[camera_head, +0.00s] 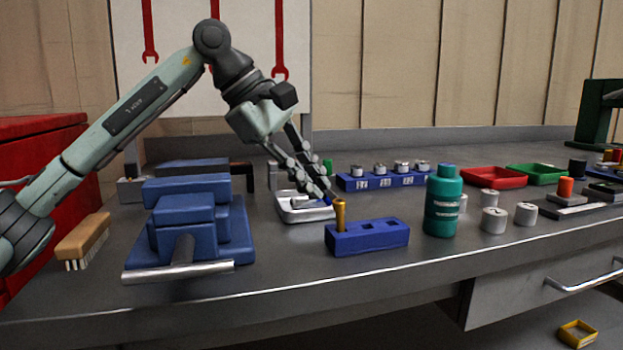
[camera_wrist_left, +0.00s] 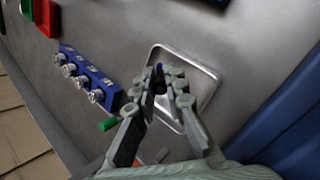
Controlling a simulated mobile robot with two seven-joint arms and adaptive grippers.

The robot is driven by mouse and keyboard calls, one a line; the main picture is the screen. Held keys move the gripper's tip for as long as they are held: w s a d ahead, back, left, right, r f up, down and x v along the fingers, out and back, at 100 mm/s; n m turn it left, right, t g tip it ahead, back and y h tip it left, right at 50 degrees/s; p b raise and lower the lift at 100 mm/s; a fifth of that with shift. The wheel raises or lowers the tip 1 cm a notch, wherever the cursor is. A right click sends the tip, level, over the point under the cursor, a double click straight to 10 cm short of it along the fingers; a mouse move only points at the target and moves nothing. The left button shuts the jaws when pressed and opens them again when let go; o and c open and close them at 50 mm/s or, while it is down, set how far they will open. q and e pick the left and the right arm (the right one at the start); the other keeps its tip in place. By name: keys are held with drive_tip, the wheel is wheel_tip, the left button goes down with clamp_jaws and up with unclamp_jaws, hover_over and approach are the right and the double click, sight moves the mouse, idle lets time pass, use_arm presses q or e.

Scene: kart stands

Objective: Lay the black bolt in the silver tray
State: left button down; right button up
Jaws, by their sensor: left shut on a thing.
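The silver tray (camera_head: 291,213) is a shallow square dish on the grey bench, left of the blue block with a brass piece. It also shows under the fingers in the left wrist view (camera_wrist_left: 201,80). My left gripper (camera_head: 326,193) is shut over the tray's right side in the head view. Between its fingertips is a small dark piece, the black bolt (camera_wrist_left: 160,86), mostly hidden by the fingers. Whether it touches the tray floor I cannot tell. My right gripper is not in view.
The blue holder (camera_head: 367,238) with an upright brass piece (camera_head: 340,213) stands close in front of the tray. A teal bottle (camera_head: 443,205) is to its right. A blue vise (camera_head: 190,225) stands left. A blue rack (camera_head: 385,181) of metal parts lies behind.

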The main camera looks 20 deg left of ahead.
use_arm(q)
drive_tip(key=c, duration=1.5)
unclamp_jaws()
drive_tip(key=v, duration=1.2)
